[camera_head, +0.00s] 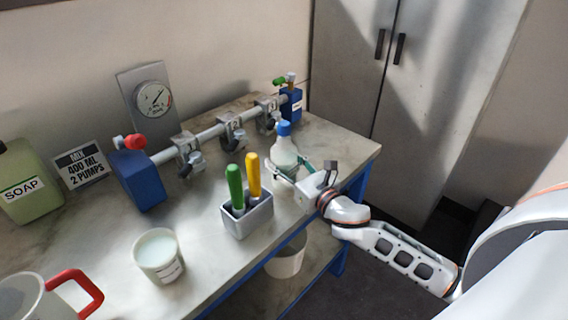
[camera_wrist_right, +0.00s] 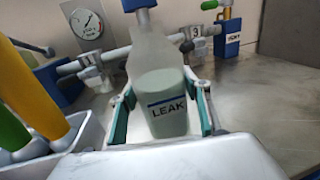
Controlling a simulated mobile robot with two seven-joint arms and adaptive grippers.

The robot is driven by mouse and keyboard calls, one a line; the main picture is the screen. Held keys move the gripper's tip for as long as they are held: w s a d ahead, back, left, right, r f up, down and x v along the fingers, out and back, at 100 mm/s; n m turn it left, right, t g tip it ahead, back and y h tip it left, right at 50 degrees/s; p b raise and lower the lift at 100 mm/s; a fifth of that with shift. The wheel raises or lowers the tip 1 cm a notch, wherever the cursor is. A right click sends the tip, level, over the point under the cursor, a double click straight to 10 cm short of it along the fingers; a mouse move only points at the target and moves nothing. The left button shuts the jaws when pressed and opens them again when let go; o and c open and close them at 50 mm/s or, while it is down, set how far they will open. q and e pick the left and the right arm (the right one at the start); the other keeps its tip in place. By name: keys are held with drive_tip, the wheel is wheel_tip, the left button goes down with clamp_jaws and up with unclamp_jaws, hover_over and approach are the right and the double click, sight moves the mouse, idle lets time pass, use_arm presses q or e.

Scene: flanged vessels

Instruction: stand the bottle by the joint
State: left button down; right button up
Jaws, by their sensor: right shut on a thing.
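The bottle is a whitish spray bottle with a blue top (camera_head: 284,150), standing upright near the right end of the bench. In the right wrist view its grey-green body (camera_wrist_right: 165,100) carries a "LEAK" label. My right gripper (camera_head: 288,172) is shut on the bottle, with a finger on each side of it, as the right wrist view (camera_wrist_right: 160,115) also shows. The pipe (camera_head: 208,134) with numbered clamped joints runs behind the bottle; the joint marked 3 (camera_head: 267,108) is close behind it. Whether the bottle's base touches the bench is hidden. My left gripper is not in view.
A grey holder (camera_head: 248,217) with green- and yellow-handled tools stands left of the bottle. A white cup (camera_head: 159,256), a red-handled jug (camera_head: 40,297), a soap canister (camera_head: 28,180) and a gauge (camera_head: 152,98) are farther left. The bench's right end (camera_head: 345,150) is clear.

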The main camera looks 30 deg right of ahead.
drive_tip(key=shift+r, duration=0.1)
drive_tip(key=o, duration=1.4)
drive_tip(key=shift+o, duration=0.2)
drive_tip(key=s, duration=0.3)
drive_tip(key=s+d, duration=0.1)
drive_tip(key=s, duration=0.2)
drive_tip(key=s+b, duration=0.1)
drive_tip(key=s, duration=0.3)
drive_tip(key=shift+s+d, duration=0.1)
drive_tip(key=shift+d, duration=0.05)
drive_tip(key=shift+s+d, duration=0.15)
drive_tip(key=shift+s, duration=0.7)
